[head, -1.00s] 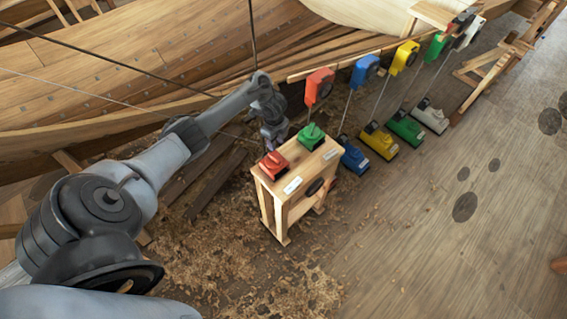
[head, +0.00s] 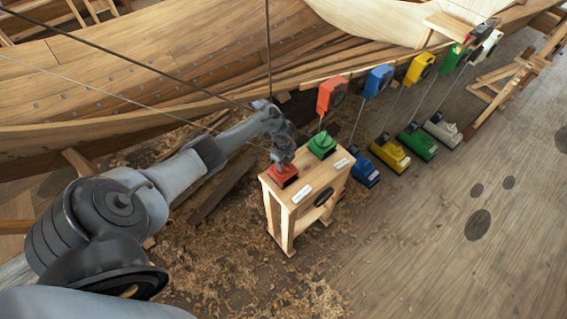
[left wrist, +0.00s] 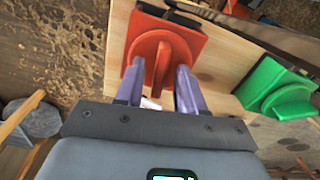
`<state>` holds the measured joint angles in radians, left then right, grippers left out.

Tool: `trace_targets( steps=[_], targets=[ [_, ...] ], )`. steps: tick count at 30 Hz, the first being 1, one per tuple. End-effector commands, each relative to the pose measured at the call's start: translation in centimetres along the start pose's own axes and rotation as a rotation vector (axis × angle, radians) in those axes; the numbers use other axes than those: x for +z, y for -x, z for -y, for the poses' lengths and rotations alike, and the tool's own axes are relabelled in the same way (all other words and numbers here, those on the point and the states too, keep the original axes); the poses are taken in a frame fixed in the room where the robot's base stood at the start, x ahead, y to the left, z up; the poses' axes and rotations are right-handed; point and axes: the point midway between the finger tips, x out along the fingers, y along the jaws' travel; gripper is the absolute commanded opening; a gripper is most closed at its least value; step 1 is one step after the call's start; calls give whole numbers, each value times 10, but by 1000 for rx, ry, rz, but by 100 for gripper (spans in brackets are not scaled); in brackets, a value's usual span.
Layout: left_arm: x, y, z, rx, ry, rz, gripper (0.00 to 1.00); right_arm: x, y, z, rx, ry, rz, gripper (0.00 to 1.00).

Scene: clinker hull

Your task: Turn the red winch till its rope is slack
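A red knob with a raised grip bar on a square plate (head: 283,175) sits at the left end of a wooden stand's top (head: 303,187). In the left wrist view the red knob (left wrist: 171,48) lies straight ahead. My left gripper (head: 281,162) is above it in the head view. In the left wrist view its two purple fingers (left wrist: 159,78) are apart, one on each side of the bar, with gaps visible. An orange-red box (head: 329,95) hangs behind the stand on a line. My right gripper is out of view.
A green knob (head: 322,144) sits beside the red one, also in the left wrist view (left wrist: 283,92). Blue (head: 364,172), yellow (head: 390,152), green and white winches stand on the floor behind, below matching hanging boxes. The wooden hull (head: 150,75) is at the back left. Open floor lies right.

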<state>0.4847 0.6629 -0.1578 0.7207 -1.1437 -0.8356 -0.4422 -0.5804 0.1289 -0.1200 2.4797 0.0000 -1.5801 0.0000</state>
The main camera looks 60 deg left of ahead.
Motion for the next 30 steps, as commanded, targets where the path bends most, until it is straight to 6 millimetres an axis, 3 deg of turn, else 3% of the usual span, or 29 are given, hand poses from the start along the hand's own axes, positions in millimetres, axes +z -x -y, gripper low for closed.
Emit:
trace_targets(
  steps=[5,13,23,30],
  targets=[
    [0,0,0,0,0,0,38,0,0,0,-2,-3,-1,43],
    [0,0,0,0,0,0,0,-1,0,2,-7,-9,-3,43],
    [0,1,0,1,19,0,0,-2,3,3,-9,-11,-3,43],
    [-1,2,-1,3,124,0,0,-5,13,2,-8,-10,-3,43]
  ],
)
